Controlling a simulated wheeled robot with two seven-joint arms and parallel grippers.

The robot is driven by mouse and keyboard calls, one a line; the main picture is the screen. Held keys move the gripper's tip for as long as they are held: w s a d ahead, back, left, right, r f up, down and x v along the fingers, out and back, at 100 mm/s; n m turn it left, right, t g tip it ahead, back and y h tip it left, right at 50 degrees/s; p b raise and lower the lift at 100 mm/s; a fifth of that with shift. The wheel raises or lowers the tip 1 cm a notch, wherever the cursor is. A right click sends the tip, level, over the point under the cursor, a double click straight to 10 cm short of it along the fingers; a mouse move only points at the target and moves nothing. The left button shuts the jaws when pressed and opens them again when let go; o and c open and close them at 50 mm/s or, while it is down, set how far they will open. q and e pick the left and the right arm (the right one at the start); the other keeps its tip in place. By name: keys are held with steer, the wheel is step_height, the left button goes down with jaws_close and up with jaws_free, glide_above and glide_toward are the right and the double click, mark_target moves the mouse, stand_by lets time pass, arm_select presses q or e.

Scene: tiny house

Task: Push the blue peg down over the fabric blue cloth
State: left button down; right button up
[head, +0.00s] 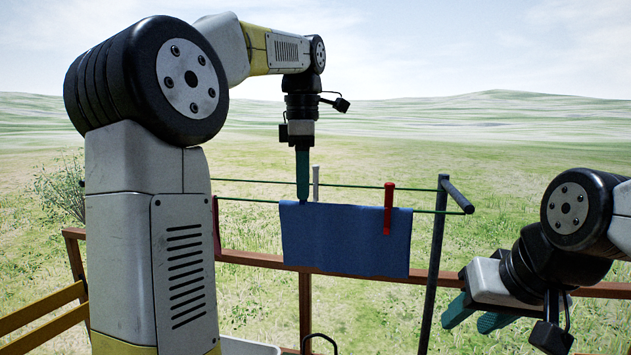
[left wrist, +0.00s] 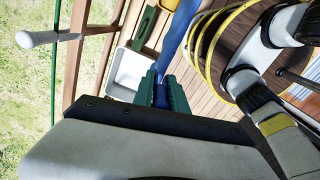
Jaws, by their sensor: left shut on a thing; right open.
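The blue cloth (head: 345,238) hangs over the front green line and also shows edge-on in the left wrist view (left wrist: 181,32). My left gripper (head: 302,192) points straight down at the cloth's top edge, near its left end. It is shut on a small blue thing, apparently the blue peg (left wrist: 160,96), which the green fingers mostly hide. I cannot tell whether the peg straddles the cloth. A red peg (head: 389,208) is upright on the cloth's right part. My right gripper (head: 475,316) is open and empty at the lower right, apart from the cloth.
A white peg (head: 316,183) stands on the rear line, close behind my left fingers. Another red peg (head: 216,228) is at the left, beside my arm. A dark post (head: 433,270) holds the lines at right. A wooden rail (head: 255,259) runs behind. A white tray (left wrist: 128,72) is below.

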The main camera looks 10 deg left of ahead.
mark_target(303, 202)
arm_select(q)
steer(key=shift+f, duration=2.25)
steer(key=c, duration=1.3)
jaws_free()
steer(key=shift+r, duration=0.1)
step_height(303, 202, up, 8)
steer(key=shift+f, duration=0.2)
